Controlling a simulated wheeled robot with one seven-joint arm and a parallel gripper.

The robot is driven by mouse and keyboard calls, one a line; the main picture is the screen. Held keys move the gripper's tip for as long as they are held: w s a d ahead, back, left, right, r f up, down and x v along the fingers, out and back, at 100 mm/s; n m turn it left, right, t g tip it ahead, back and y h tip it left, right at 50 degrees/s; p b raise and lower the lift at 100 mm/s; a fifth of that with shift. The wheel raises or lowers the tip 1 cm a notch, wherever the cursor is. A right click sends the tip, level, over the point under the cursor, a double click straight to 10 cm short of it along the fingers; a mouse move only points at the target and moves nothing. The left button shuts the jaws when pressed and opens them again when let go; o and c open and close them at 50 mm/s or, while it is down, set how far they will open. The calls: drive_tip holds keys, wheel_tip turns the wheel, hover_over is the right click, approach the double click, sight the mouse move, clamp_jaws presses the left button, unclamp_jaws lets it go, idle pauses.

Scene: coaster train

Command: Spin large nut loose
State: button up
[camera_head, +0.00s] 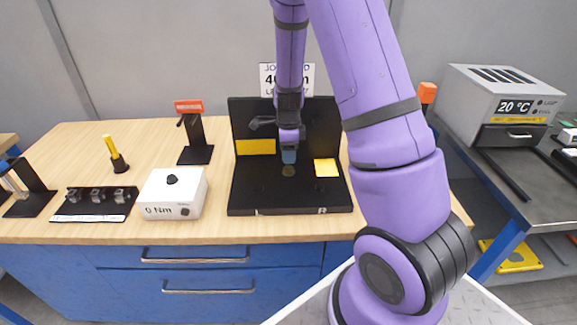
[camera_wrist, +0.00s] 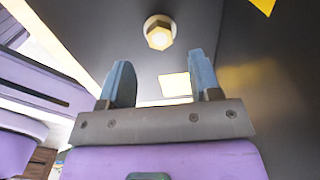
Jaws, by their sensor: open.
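The large nut (camera_wrist: 159,36) is a brass-coloured hexagon on a pale round collar, set in the dark base of the black fixture (camera_head: 250,190). In the head view it shows as a small dull round spot (camera_head: 288,171) just below my gripper (camera_head: 289,158). In the wrist view my gripper (camera_wrist: 158,62) is open, with two blue fingers apart and nothing between them. The nut lies beyond the fingertips, roughly centred between them in the picture. The fingers do not appear to touch it.
The fixture has an upright back panel with a yellow label (camera_head: 256,147); a yellow square (camera_head: 326,168) lies on its base. Left are a white "0 Nm" box (camera_head: 173,193), a black stand (camera_head: 194,140) and a socket rack (camera_head: 95,203). A grey oven (camera_head: 503,100) stands right.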

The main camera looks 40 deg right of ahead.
sight(289, 167)
wheel_tip(289, 167, down, 6)
drive_tip(key=shift+r, duration=0.1)
idle(0.4)
drive_tip(key=c, duration=0.9)
